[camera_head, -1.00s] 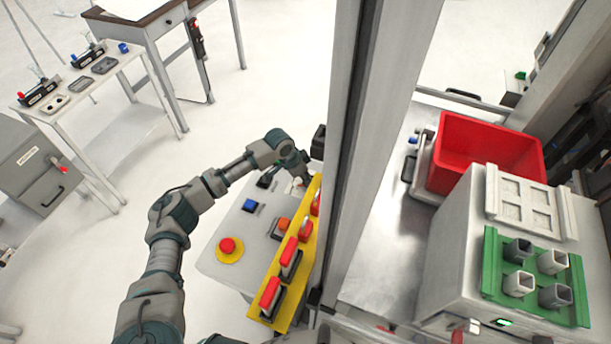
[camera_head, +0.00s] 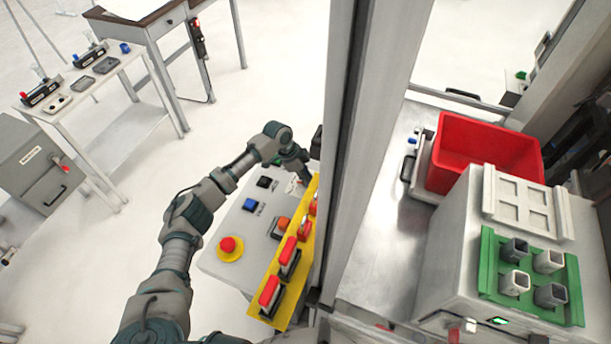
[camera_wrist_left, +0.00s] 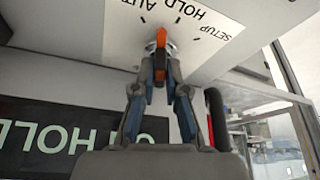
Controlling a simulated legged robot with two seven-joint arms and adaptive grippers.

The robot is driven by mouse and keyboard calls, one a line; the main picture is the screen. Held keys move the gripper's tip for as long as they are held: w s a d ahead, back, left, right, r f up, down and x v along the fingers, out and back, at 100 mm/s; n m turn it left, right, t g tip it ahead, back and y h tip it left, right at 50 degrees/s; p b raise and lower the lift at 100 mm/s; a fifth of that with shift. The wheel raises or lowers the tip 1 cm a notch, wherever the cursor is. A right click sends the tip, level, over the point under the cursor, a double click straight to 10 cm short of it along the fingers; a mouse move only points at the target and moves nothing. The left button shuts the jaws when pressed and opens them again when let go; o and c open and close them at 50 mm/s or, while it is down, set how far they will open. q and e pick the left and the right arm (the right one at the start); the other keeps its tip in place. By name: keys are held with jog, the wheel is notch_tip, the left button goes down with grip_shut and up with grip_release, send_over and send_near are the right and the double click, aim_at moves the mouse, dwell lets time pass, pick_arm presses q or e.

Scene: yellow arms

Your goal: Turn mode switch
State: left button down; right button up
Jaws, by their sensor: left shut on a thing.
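The mode switch (camera_wrist_left: 161,37) is an orange-and-black knob on a white label, upside down in the left wrist view, reading "AUTO", "HOLD" and "SETUP". The orange mark stands roughly upright in that view; I cannot tell which position it selects. My left gripper (camera_wrist_left: 160,66) is shut on the knob, with both fingertips closed around its lower part. In the head view my left gripper (camera_head: 304,178) reaches down to the far end of the control panel (camera_head: 228,263), where my arm and the yellow strip partly hide the switch. My right gripper is not in view.
The panel carries a red emergency button (camera_head: 228,245), a blue button (camera_head: 249,204) and a yellow strip (camera_head: 311,243) with red switches close to my gripper. A grey post (camera_head: 370,130) stands just right of it. A red bin (camera_head: 480,155) lies beyond the post.

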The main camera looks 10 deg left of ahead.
pick_arm(q)
jog(key=shift+w+d+r+m+g+b, duration=0.1)
jog(key=shift+m+g+b, duration=0.1)
jog(key=shift+m, duration=0.35)
jog(key=shift+w+r+m+g+b, duration=0.1)
jog(key=shift+m+b, duration=0.1)
jog(key=shift+m, duration=0.35)
jog(key=shift+m+g+b, duration=0.3)
jog(key=shift+m+b, duration=0.05)
jog(key=shift+m, duration=0.45)
jog(key=shift+r, duration=0.1)
jog(key=c, duration=1.2)
grip_release()
jog(key=v, duration=1.1)
jog(key=shift+w+a+r, duration=0.2)
jog(key=shift+a+r, duration=0.05)
jog(key=shift+f, duration=0.1)
